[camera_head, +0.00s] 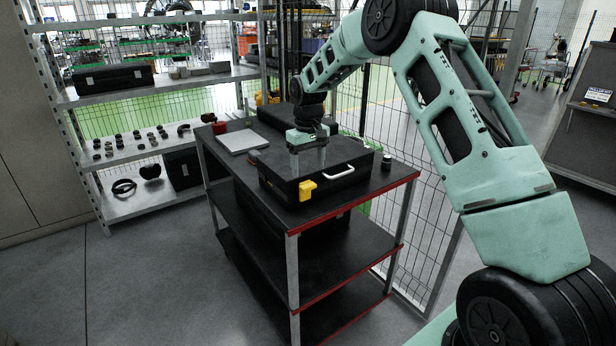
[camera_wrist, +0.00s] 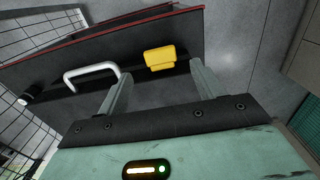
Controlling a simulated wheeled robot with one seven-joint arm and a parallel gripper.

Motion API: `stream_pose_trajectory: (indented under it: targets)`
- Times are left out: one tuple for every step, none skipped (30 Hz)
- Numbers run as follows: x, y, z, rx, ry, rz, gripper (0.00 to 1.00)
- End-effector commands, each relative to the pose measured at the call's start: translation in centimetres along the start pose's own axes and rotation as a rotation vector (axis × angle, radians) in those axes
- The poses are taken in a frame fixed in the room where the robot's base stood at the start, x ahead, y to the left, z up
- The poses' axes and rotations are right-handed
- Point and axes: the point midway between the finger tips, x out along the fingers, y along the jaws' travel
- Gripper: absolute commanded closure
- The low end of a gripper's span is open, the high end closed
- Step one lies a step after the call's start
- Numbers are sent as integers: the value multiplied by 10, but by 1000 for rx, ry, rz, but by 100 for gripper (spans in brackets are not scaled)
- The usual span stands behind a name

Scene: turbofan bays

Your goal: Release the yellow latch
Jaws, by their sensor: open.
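The yellow latch (camera_head: 307,188) is on the front of a black case (camera_head: 284,187) that lies on the top shelf of a black cart. In the wrist view the yellow latch (camera_wrist: 160,57) shows beyond and between my two fingers. My gripper (camera_head: 308,165) is over the case in the head view, fingers pointing down. In the wrist view my gripper (camera_wrist: 157,80) is open with nothing between its fingers, apart from the latch. A white handle (camera_head: 339,171) is on the case to the right of the latch; in the wrist view the handle (camera_wrist: 90,74) is left of it.
The cart (camera_head: 304,223) has red edges and lower shelves. A white flat item (camera_head: 242,141), a small red object (camera_head: 219,128) and a small dark cylinder (camera_head: 386,161) are on its top. A metal shelf (camera_head: 130,154) with small parts stands left. Wire fencing (camera_head: 420,205) is close behind the cart.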

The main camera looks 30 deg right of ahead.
Motion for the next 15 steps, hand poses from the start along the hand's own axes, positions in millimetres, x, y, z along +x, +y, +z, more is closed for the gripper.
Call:
stream_pose_trajectory:
  targets:
    - [9,0,0,0,-3,-1,33]
    - [14,0,0,0,-4,-1,33]
    - [20,0,0,-1,-2,-1,33]
    - [25,0,1,-1,-3,-1,33]
    - [30,0,0,-1,-2,-1,33]
    - [34,0,0,-1,-2,0,33]
    - [38,0,0,-1,-2,0,33]
    - [41,0,0,-1,-1,0,33]
    - [44,0,0,-1,-1,0,33]
    - [46,0,0,-1,-1,0,33]
    - [48,0,0,-1,0,0,33]
    - [49,0,0,-1,0,0,33]
    - [50,0,0,-1,0,0,33]
    - [50,0,0,-1,1,0,33]
    - [51,0,0,-1,1,0,33]
